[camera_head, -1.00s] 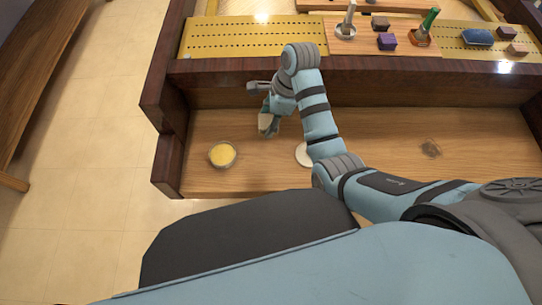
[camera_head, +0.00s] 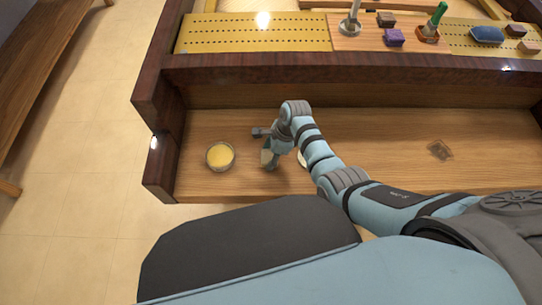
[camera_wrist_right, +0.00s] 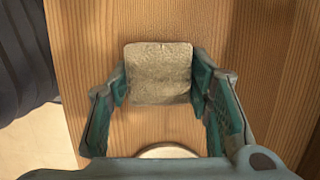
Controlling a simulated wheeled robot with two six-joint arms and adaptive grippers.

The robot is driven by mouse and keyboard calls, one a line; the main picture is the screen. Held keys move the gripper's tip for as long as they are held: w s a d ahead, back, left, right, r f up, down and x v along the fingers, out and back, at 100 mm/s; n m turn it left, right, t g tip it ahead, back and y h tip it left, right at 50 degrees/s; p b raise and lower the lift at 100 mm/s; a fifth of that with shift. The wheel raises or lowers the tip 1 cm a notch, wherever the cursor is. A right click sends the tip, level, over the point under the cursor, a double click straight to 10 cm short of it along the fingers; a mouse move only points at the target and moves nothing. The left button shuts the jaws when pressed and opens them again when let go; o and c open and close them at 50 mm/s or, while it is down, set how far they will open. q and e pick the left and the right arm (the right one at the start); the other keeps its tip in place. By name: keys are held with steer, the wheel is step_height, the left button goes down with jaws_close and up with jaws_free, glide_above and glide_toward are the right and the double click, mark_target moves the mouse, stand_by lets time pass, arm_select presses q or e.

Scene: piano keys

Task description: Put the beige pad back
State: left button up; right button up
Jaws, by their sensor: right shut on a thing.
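The beige pad (camera_wrist_right: 159,73) is a small rough block held between the two fingers of my right gripper (camera_wrist_right: 160,78) in the right wrist view. Wood grain of the shelf lies behind it. I cannot tell whether the pad touches the wood. My left gripper is not in view.
A white disc (camera_head: 307,158) lies partly behind my right arm. The shelf's right part is mostly clear.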

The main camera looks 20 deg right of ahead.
steer(key=shift+f, duration=0.25)
steer(key=shift+s+f+b, duration=0.2)
steer(key=shift+s+b, duration=0.05)
steer(key=shift+b, duration=0.1)
steer(key=o, duration=0.9)
steer(key=shift+o, duration=1)
steer(key=shift+w+f, duration=0.15)
steer(key=shift+w, duration=0.05)
steer(key=shift+r, duration=0.2)
